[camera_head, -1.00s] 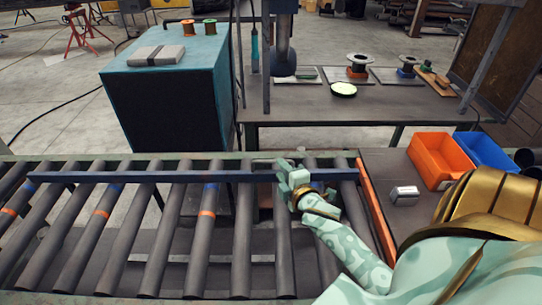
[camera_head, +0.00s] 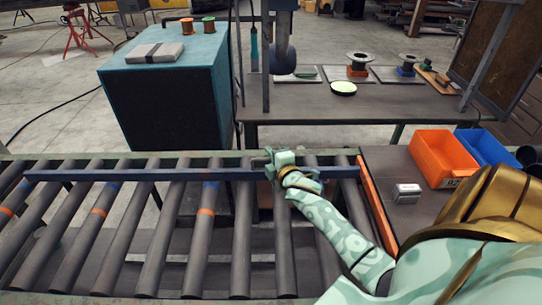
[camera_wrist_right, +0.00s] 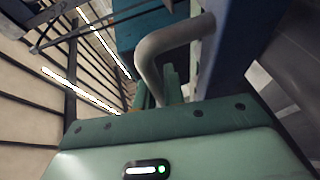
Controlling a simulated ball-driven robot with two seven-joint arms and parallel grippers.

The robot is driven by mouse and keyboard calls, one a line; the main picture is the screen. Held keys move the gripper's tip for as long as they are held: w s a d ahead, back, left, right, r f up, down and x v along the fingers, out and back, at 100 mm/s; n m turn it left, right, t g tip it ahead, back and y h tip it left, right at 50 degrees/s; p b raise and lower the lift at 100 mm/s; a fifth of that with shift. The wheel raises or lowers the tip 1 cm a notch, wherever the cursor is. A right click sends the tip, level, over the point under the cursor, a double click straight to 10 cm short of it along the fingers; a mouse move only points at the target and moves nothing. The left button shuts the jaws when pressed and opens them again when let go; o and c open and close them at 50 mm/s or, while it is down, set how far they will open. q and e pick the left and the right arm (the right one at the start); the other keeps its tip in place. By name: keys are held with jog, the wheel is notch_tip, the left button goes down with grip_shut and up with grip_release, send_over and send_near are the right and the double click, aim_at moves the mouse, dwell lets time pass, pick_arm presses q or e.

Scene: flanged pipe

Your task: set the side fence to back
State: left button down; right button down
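The side fence is a long blue bar (camera_head: 130,175) lying across the rollers, near their far ends. A grey bent handle (camera_wrist_right: 168,42) stands by a blue surface in the right wrist view. My right gripper (camera_head: 272,160) is at the fence, right of its middle. In the right wrist view its two fingers (camera_wrist_right: 156,92) stand close on either side of the handle's leg and appear shut on it. The fingertips are partly hidden in the head view. My left gripper is in neither view.
The roller conveyor (camera_head: 160,240) carries orange and blue bands on some rollers. An orange strip (camera_head: 376,212) edges its right end. An orange bin (camera_head: 440,165), a blue bin (camera_head: 488,150) and a small grey block (camera_head: 407,193) sit to the right. A workbench (camera_head: 300,107) stands behind.

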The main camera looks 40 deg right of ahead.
jog(key=w+d+b, duration=0.2)
jog(key=w+d, duration=0.4)
jog(key=w, duration=0.1)
jog(key=shift+w, duration=0.15)
jog(key=shift+d, duration=0.1)
jog(key=c, duration=1.5)
grip_release()
jog(key=p+v, duration=0.4)
jog(key=v, duration=1.2)
jog(key=shift+r, duration=0.1)
